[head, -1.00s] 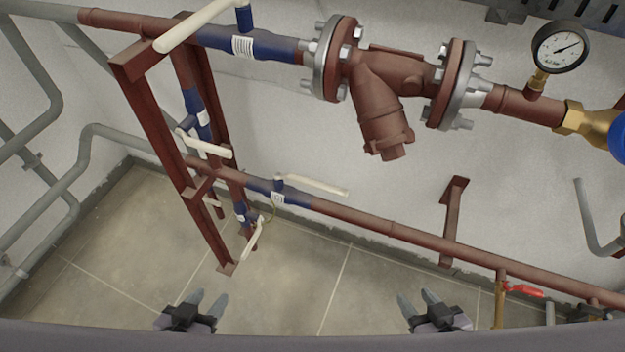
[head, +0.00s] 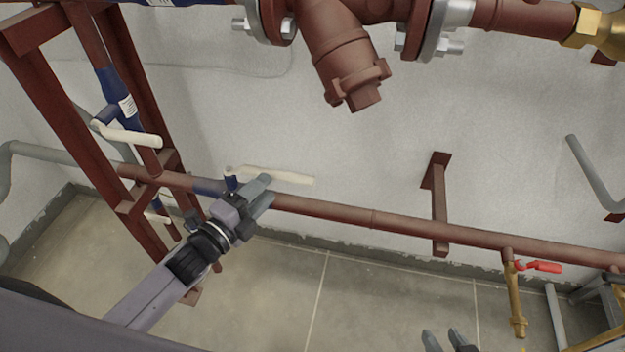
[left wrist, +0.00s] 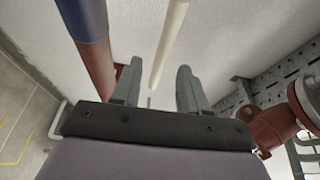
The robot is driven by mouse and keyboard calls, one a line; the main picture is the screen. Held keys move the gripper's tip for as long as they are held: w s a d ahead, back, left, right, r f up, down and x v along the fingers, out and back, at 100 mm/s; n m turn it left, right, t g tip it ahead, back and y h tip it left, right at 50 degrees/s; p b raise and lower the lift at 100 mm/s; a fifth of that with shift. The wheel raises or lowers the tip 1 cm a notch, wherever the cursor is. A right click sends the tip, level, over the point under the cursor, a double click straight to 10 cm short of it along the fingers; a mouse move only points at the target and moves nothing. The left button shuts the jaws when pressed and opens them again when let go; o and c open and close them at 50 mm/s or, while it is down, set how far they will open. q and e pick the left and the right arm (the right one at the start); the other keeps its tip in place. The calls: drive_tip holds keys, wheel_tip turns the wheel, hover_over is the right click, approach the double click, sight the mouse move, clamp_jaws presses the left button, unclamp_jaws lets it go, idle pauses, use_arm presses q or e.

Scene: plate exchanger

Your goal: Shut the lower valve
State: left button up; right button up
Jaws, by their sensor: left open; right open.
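The lower valve is a blue body (head: 208,187) on the lower horizontal red-brown pipe, partly hidden behind my left gripper. Its cream lever handle (head: 285,176) points right, roughly along the pipe. My left gripper (head: 265,187) is open and appears just in front of the handle, covering part of the valve. In the left wrist view, the cream handle (left wrist: 170,40) shows beyond and between the open fingers (left wrist: 158,80), not gripped. The blue valve body (left wrist: 80,18) is to their left. My right gripper (head: 447,340) is open and empty at the bottom edge.
Another cream handle (head: 130,135) belongs to a valve on the vertical pipe at left, beside a red-brown frame (head: 75,130). A strainer (head: 345,55) hangs above. A red-handled tap (head: 540,267) is at right.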

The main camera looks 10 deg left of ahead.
sight(284, 171)
use_arm(q)
drive_tip(key=shift+w+d+m, duration=0.4)
drive_tip(key=shift+w+d, duration=0.05)
drive_tip(key=shift+w, duration=0.4)
drive_tip(key=shift+b+x, duration=0.5)
drive_tip(key=shift+x, duration=2.4)
drive_tip(key=shift+r, duration=0.1)
clamp_jaws()
